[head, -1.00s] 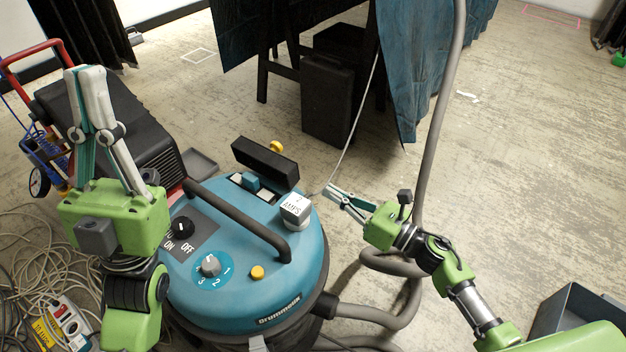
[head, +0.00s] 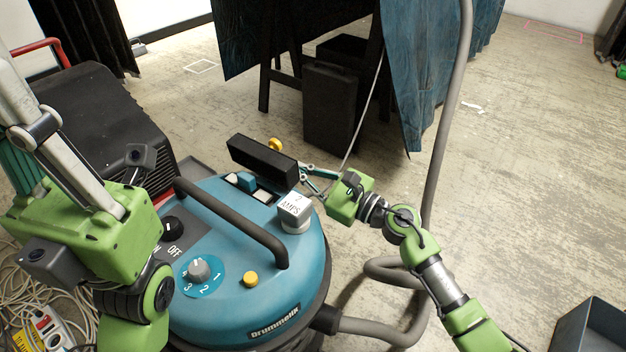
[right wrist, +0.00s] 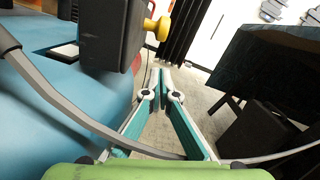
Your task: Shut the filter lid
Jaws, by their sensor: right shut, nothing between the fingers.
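The filter lid, a black block (head: 263,161) with a yellow knob (head: 275,145) behind it, stands raised over an opening with white and teal parts on top of the blue vacuum (head: 240,240). In the right wrist view the lid (right wrist: 110,35) is at upper left, its yellow knob (right wrist: 158,28) sticking out to the right. My right gripper (head: 304,170) is shut and empty, its tips close by the lid's right end; contact cannot be told. It also shows in the right wrist view (right wrist: 161,74). My left gripper (head: 30,125) is at the left, its tips cut off by the frame.
A dark handle (head: 235,222) arches over the vacuum's top. A grey cube marked AMPS (head: 294,210) stands near the right gripper. A grey hose (head: 445,120) rises at the right. Cables (head: 30,270) lie at the left; open floor (head: 530,150) lies at the right.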

